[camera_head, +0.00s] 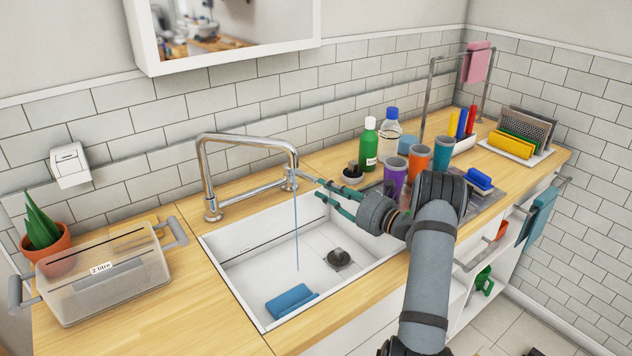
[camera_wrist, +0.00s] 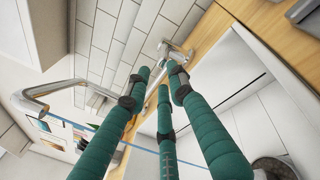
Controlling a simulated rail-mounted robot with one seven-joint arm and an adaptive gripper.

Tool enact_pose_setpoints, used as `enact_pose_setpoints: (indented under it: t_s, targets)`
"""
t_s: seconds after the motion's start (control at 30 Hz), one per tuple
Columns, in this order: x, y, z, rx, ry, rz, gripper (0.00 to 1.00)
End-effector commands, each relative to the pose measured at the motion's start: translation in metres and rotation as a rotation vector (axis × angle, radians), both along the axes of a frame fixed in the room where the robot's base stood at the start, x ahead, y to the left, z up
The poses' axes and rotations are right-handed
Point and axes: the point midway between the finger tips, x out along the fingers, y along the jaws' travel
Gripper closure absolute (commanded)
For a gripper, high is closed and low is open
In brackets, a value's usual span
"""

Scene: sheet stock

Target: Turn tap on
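The chrome tap (camera_head: 246,141) stands at the back left of the white sink (camera_head: 232,272), its spout reaching out over the basin. A thin blue stream (camera_head: 296,225) runs from the spout end down into the sink. My gripper (camera_head: 312,184) is to the right of the spout end, its teal fingers spread and empty. In the wrist view, the fingers (camera_wrist: 160,76) point toward the tap's base (camera_wrist: 171,49), with the tap's pipe (camera_wrist: 38,101) at the left. The blue line also crosses behind the fingers there. I cannot tell whether a fingertip touches the tap.
A blue sponge (camera_head: 291,300) and a dark drain plug (camera_head: 338,259) are in the sink. A green bottle (camera_head: 368,146) and several cups, including a purple one (camera_head: 394,176), stand behind my arm. A clear tub (camera_head: 104,281) and potted plant (camera_head: 45,235) are at left.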

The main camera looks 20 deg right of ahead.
Motion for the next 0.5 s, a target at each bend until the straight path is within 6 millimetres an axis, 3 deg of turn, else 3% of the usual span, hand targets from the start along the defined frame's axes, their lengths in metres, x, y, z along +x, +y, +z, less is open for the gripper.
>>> enact_pose_setpoints:
  t_s: [0.03, 0.3, 0.5]
  targets:
    - [-0.009, 0.008, 0.010, 0.153, 0.086, -0.014, 0.82]
    - [-0.049, 0.025, 0.007, 0.893, 0.426, -0.148, 0.98]
    - [-0.062, 0.027, 0.000, 1.133, 0.517, -0.209, 1.00]
